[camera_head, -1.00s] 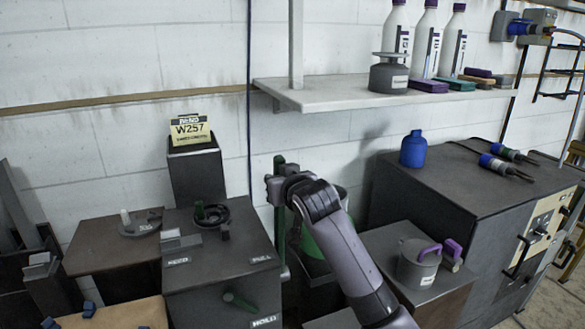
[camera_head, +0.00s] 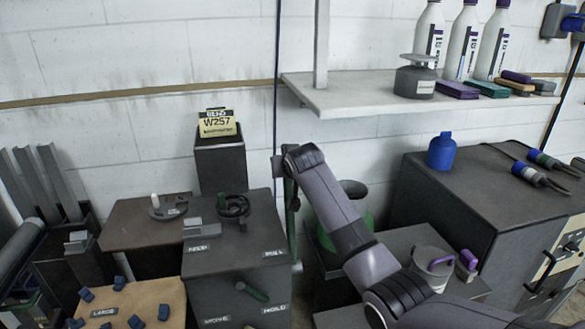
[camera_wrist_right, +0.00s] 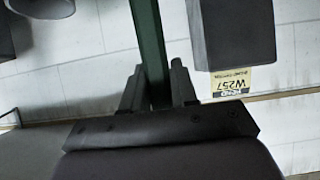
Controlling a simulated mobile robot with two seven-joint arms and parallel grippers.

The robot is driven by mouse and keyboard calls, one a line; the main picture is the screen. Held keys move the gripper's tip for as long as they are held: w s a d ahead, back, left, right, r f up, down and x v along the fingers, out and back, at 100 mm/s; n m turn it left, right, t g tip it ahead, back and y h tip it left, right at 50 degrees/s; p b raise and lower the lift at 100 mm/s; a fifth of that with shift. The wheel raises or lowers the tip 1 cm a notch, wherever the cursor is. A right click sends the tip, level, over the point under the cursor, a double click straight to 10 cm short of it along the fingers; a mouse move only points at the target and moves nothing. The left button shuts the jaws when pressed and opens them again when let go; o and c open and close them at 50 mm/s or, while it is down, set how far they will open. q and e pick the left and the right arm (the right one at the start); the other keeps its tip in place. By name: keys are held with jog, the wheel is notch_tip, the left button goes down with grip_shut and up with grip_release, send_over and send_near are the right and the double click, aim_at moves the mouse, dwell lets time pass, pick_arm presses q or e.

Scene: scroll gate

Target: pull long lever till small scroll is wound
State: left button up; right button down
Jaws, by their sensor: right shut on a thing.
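The long lever looks like the upright green bar (camera_head: 291,222) beside the right side of the dark box (camera_head: 230,262). My right gripper (camera_head: 284,166) is shut on the bar near its top. In the right wrist view the green bar (camera_wrist_right: 147,42) passes between the two fingers (camera_wrist_right: 158,88). The box top carries a black ring-shaped part (camera_head: 233,207) and a small grey block. A short green handle (camera_head: 252,291) sits on its front, near the labels MOVE and HOLD. I cannot tell which part is the small scroll.
A yellow W257 card (camera_head: 217,123) stands on a dark post behind the box. A green container (camera_head: 352,222) and a grey mug (camera_head: 433,266) are right of the lever, partly behind my arm. A shelf (camera_head: 340,94) with bottles hangs above.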

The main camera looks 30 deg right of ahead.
jog(key=shift+w+d+f, duration=0.1)
jog(key=shift+w+d, duration=0.05)
jog(key=shift+w, duration=0.55)
jog(key=shift+g, duration=0.3)
jog(key=c, duration=1.1)
grip_release()
jog(key=shift+o, duration=0.7)
jog(key=shift+w+f, duration=0.1)
jog(key=shift+w, duration=0.15)
jog(key=shift+s, duration=0.15)
jog(key=v, duration=0.7)
